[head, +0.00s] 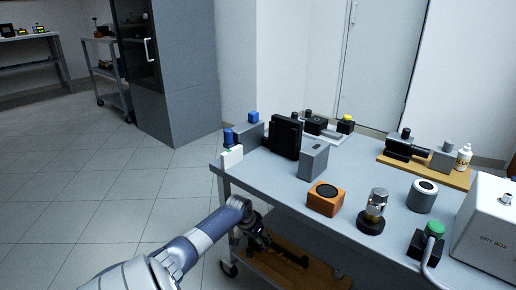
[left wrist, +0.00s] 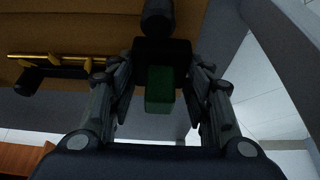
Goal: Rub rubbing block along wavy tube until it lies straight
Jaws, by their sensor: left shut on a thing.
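My left gripper (head: 258,240) reaches down beside the bench onto its lower level, over a wooden board (head: 318,278). In the left wrist view the board (left wrist: 60,22) fills the upper left. My left gripper (left wrist: 160,75) is shut on the rubbing block (left wrist: 159,90), a dark green block between the fingers, with black parts against it. A thin brass-coloured tube (left wrist: 60,57) with several brass prongs lies along the board, left of the fingers and apart from the block. Its waviness is hard to judge in the dim light. My right gripper is in neither view.
The grey bench top (head: 280,187) above my left gripper carries an orange box (head: 325,200), a grey box (head: 314,160), a metal-and-black fitting (head: 375,212) and a white dry box (head: 490,235). A bench leg stands close to my left arm. Open tiled floor (head: 90,195) lies left.

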